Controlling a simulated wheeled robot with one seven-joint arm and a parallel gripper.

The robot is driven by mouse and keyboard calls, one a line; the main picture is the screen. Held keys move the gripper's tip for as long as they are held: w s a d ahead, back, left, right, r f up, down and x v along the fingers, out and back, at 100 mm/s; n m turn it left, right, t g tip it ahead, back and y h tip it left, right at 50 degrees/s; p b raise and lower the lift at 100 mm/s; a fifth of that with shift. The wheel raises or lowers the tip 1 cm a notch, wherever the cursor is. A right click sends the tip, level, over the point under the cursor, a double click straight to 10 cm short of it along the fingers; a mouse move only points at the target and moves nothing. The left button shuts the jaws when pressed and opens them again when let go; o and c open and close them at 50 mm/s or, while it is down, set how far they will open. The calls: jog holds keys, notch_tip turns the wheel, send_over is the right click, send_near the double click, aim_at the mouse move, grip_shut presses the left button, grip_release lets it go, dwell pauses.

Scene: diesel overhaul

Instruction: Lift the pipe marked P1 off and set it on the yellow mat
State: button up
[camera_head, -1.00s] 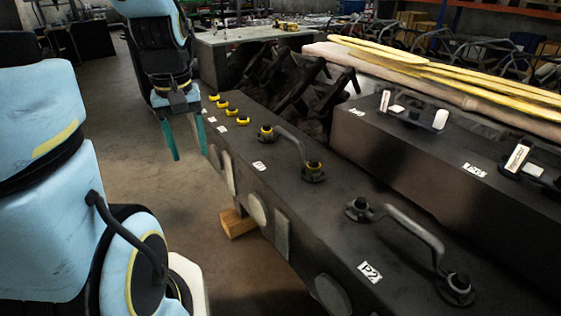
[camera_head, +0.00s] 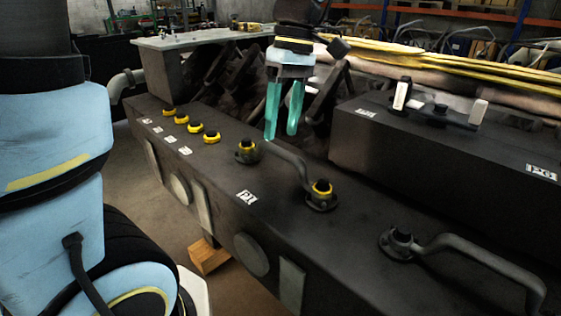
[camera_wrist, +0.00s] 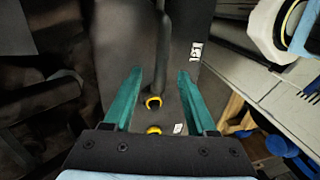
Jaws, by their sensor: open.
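The pipe P1 (camera_head: 286,160) is a grey bent tube on the dark engine block, its flanged ends seated at two studs with yellow collars (camera_head: 321,188). Its white label P1 (camera_head: 247,197) is on the block beside it. My gripper (camera_head: 283,136) is open and empty, with teal fingers pointing down above and behind the pipe. In the wrist view the pipe (camera_wrist: 162,55) shows between and beyond the fingertips (camera_wrist: 159,74), apart from them. I cannot make out a yellow mat in these views.
A second grey pipe (camera_head: 470,250) stands at the right front of the block. Several yellow collars (camera_head: 195,127) line the block's left end. A dark raised block (camera_head: 430,150) lies to the right. A bench with tools (camera_head: 200,38) and long yellow strips (camera_head: 400,60) are behind.

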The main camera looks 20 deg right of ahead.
aim_at(279, 150)
jog(key=shift+s+a+f+p, duration=0.15)
jog(key=shift+f+p, duration=0.05)
jog(key=shift+f, duration=0.7)
jog(key=shift+s+a+f+p, duration=0.1)
jog(key=shift+a+f+p, duration=0.05)
jog(key=shift+f, duration=0.8)
jog(key=shift+s+a+f+p, duration=0.15)
jog(key=shift+f+p, duration=0.05)
jog(key=shift+f, duration=0.7)
grip_shut()
